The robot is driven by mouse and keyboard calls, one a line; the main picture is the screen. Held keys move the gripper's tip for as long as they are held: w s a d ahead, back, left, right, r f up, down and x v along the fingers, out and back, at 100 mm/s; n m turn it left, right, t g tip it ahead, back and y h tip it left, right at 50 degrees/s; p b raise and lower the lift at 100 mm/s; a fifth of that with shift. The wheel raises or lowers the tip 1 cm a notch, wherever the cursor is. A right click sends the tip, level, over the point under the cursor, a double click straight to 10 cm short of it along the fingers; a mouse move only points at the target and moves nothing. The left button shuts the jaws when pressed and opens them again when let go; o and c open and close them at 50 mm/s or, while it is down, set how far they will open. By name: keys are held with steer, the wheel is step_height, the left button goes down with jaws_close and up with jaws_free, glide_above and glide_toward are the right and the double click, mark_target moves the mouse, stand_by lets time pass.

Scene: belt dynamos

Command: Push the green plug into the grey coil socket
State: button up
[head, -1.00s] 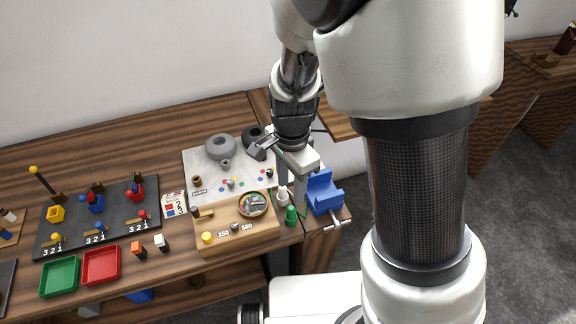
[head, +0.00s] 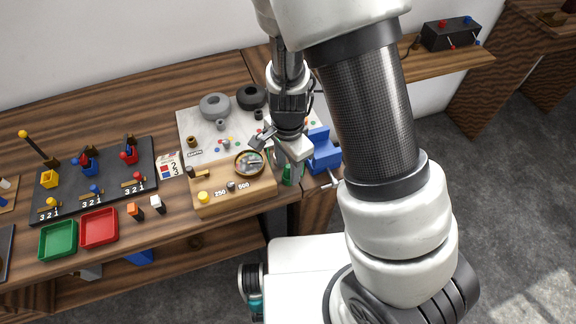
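A large grey ring (head: 215,106), which looks like the grey coil, lies on the pale board (head: 188,124) at the back of the bench. A small grey cylinder (head: 222,124) stands just in front of it and may be its socket. A green upright piece (head: 288,174) stands at the bench's right end, partly behind my gripper. I cannot tell whether it is the green plug. My gripper (head: 297,168) points down over this right end, close to the green piece. Its fingertips are too small and covered to show whether it is open or holds anything.
A black ring (head: 250,96) lies right of the grey one. A wooden block (head: 222,203) with a round dish (head: 249,163) stands in front. A blue vise (head: 323,151) is right of my gripper. Green (head: 58,240) and red (head: 99,229) trays lie at left.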

mark_target(288, 166)
jaws_close()
steer(key=shift+r+p, duration=1.9)
steer(key=shift+r, duration=0.4)
